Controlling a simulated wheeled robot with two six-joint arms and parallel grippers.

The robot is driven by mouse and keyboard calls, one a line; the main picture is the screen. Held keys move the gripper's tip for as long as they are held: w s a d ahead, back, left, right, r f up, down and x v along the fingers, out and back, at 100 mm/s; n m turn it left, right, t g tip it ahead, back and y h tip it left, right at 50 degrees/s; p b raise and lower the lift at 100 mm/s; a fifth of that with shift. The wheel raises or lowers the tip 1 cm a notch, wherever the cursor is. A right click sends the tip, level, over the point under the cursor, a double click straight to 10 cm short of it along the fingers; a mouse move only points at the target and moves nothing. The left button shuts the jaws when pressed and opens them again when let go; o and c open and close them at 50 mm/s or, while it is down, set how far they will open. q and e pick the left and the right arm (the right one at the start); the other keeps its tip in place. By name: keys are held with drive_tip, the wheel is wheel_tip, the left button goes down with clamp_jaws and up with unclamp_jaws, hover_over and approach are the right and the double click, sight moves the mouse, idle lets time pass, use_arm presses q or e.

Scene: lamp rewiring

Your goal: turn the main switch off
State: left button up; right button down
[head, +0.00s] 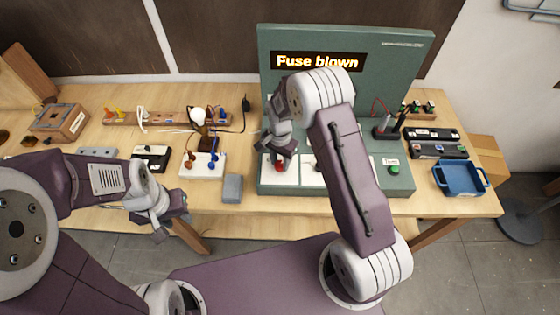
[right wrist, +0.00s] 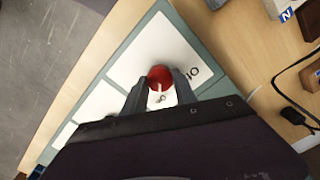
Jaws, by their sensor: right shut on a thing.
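The main switch is a red knob (right wrist: 159,76) on a white plate of the green panel (head: 425,70). In the head view the red knob (head: 280,166) shows just below my right gripper (head: 279,155). In the right wrist view the two fingers of that gripper (right wrist: 160,90) stand on either side of the knob and are shut on it. A pale line crosses the knob's top, and partly hidden lettering is printed beside it. A sign on the panel reads "Fuse blown" (head: 317,61). My left gripper (head: 170,228) hangs in front of the table, away from the panel; its jaw opening is unclear.
A green button (head: 394,170) sits at the panel's right. A blue tray (head: 460,190) lies beyond it. A grey block (head: 232,188), a white terminal board (head: 201,166) and a lamp (head: 199,117) stand left of the panel. My right arm covers the panel's middle.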

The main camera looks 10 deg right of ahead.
drive_tip(key=n, duration=0.4)
drive_tip(key=shift+n, duration=0.3)
drive_tip(key=n, duration=0.4)
drive_tip(key=shift+w+b, duration=0.1)
drive_tip(key=shift+b, duration=0.25)
drive_tip(key=n, duration=0.5)
drive_tip(key=shift+r, duration=0.1)
drive_tip(key=shift+a+n, duration=0.1)
drive_tip(key=shift+n, duration=2)
drive_tip(key=c, duration=1)
unclamp_jaws()
